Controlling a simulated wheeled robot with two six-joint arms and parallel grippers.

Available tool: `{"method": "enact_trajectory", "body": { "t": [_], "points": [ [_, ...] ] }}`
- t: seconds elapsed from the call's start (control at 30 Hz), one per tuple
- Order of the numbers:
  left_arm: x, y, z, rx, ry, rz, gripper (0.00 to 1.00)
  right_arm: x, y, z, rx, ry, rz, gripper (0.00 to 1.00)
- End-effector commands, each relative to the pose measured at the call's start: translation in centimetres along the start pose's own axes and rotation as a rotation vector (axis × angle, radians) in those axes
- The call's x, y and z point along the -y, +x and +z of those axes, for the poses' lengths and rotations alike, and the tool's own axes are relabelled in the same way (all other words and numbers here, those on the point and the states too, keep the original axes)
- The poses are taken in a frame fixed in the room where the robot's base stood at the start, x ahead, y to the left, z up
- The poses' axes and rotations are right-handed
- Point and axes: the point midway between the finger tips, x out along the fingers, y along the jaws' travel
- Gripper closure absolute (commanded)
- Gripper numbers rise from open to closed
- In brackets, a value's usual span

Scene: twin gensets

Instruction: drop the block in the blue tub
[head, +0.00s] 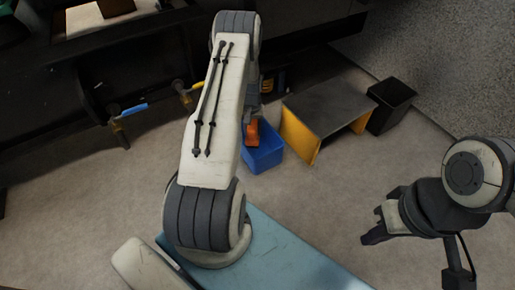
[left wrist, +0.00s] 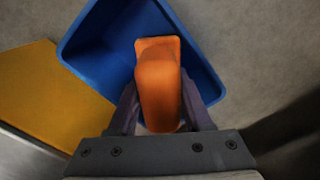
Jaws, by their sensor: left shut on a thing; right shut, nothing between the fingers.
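The blue tub (head: 265,157) stands on the floor in the head view, just beyond my left arm. The block's far end overlaps the tub's opening in that view. My left fingers are mostly hidden by my arm in the head view. My right gripper (head: 372,236) is shut and empty, over the floor at the right.
A yellow stand with a dark top (head: 325,103) is right beside the tub; its yellow side (left wrist: 45,85) shows in the left wrist view. A black bin (head: 390,103) stands further right by the wall. Dark machinery with blue- and yellow-handled valves (head: 130,110) is at the left.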

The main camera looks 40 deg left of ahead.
Motion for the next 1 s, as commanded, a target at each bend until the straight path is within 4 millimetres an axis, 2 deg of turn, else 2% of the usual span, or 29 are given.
{"method": "enact_trajectory", "body": {
  "t": [0.03, 0.07, 0.1, 0.13, 0.43, 0.57, 1.0],
  "points": [
    [0.0, -0.1, 0.0, -0.001, 0.000, 0.000, 0.95, 0.0, 0.0, 0.0, 0.000, 0.000, 0.000, 1.00],
    [0.0, -0.1, 0.0, -0.001, 0.000, 0.000, 0.39, 0.0, 0.0, 0.0, 0.000, 0.000, 0.000, 1.00],
    [0.0, -0.1, 0.0, -0.001, 0.000, 0.000, 0.24, 0.0, 0.0, 0.0, 0.000, 0.000, 0.000, 1.00],
    [0.0, -0.1, 0.0, 0.000, 0.000, 0.000, 0.15, 0.0, 0.0, 0.0, 0.000, 0.000, 0.000, 1.00],
    [0.0, -0.1, 0.0, 0.000, 0.000, 0.000, 0.15, 0.0, -0.1, 0.0, 0.000, 0.000, 0.000, 1.00],
    [0.0, -0.8, 0.0, 0.000, 0.000, 0.000, 0.15, 0.0, -0.6, 0.0, 0.000, 0.000, 0.000, 1.00],
    [0.0, -7.4, -0.1, -0.001, 0.000, 0.000, 0.15, 0.3, -4.8, -0.3, 0.000, 0.000, 0.000, 1.00]
  ]
}}
